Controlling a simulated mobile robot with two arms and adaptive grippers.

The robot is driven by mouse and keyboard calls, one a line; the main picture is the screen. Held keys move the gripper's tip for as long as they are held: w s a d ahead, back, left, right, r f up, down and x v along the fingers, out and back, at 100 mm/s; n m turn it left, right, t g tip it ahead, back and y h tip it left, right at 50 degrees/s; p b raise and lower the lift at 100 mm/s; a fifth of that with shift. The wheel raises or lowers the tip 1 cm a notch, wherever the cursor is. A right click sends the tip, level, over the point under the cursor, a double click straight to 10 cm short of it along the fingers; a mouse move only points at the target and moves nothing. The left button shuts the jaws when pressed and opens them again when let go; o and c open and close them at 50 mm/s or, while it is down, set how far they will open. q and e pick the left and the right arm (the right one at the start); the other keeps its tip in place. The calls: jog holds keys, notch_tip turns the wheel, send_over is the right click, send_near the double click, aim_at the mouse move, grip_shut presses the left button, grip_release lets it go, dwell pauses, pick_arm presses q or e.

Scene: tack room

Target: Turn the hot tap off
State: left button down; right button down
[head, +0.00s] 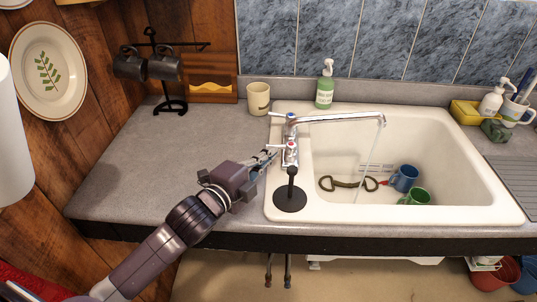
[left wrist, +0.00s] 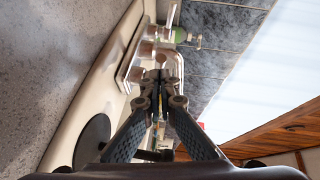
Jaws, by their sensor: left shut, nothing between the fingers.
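The chrome mixer tap (head: 290,130) stands on the left rim of the cream sink (head: 512,210). Its spout reaches right over the basin, and a thin stream of water (head: 382,140) falls from it. The near handle, the hot tap (head: 290,146), has a red mark; the other handle (head: 283,114) is farther back. My left gripper (head: 268,156) is shut and empty, with its fingertips just left of the hot tap. In the left wrist view the fingertips (left wrist: 161,78) meet in front of the tap's metal body (left wrist: 140,62); contact cannot be told. My right gripper is out of view.
A black plunger-like disc with a stem (head: 290,198) stands on the near left rim. A beige mug (head: 258,98) and green soap bottle (head: 325,88) stand behind the tap. Blue (head: 404,178) and green (head: 416,197) mugs lie in the basin. The left counter (head: 150,160) is mostly clear.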

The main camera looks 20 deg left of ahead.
pick_arm(q)
jog(key=shift+w+a+r+p, duration=0.15)
jog(key=shift+w+a+p, duration=0.05)
jog(key=shift+a+p, duration=0.25)
jog(key=shift+w+a+p, duration=0.4)
jog(key=shift+p, duration=0.15)
jog(key=shift+s, duration=0.15)
jog(key=shift+v, duration=3.6)
